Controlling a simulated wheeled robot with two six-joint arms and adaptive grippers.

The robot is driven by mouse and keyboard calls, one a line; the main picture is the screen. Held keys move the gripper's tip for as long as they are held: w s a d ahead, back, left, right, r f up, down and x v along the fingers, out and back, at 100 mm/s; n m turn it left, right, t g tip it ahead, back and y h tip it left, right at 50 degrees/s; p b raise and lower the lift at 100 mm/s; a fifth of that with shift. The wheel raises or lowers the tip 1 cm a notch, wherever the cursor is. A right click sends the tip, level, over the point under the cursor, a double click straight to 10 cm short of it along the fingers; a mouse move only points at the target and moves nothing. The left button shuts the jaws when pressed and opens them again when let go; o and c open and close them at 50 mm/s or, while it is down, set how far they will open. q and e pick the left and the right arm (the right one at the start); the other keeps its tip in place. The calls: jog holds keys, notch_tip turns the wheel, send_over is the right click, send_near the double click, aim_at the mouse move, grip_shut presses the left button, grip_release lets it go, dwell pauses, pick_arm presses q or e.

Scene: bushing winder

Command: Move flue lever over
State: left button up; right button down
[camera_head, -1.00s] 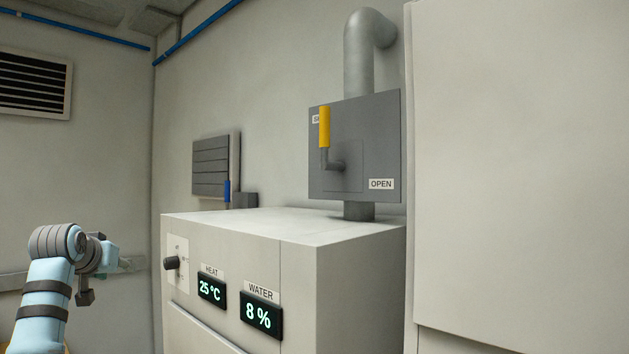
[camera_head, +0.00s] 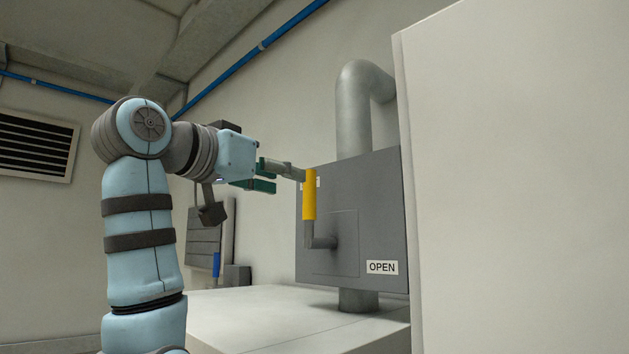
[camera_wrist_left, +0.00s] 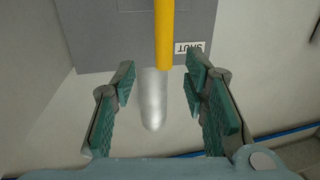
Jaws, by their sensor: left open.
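The flue lever has a yellow handle (camera_head: 309,195) on a grey crank, standing upright on the grey flue box (camera_head: 368,210). An OPEN label (camera_head: 382,267) is at the box's lower right. My left gripper (camera_head: 282,178) is open, just left of the handle's upper part in the head view, one finger reaching to its top edge. In the left wrist view the yellow handle (camera_wrist_left: 165,35) lies ahead, in line with the gap between the open fingers (camera_wrist_left: 160,80). A SHUT label (camera_wrist_left: 188,48) shows there upside down. The label near the handle's top in the head view is mostly hidden.
The pale machine top (camera_head: 270,310) lies below. A tall pale panel (camera_head: 520,180) stands close on the right. A louvred panel with a blue handle (camera_head: 216,264) is partly behind my arm.

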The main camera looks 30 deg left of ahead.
aim_at(306, 184)
pick_arm(q)
jog(key=w+p, duration=0.1)
jog(key=w, duration=0.2)
jog(key=w+p, duration=0.1)
jog(key=w, duration=0.2)
jog(key=w+d+p, duration=0.1)
jog(key=w, duration=0.2)
jog(key=shift+w+p, duration=0.4)
jog(key=shift+w, duration=0.2)
jog(key=shift+s, duration=0.3)
jog(key=shift+s+a, duration=0.1)
jog(key=shift+s, duration=0.1)
jog(key=shift+c, duration=1.4)
grip_shut()
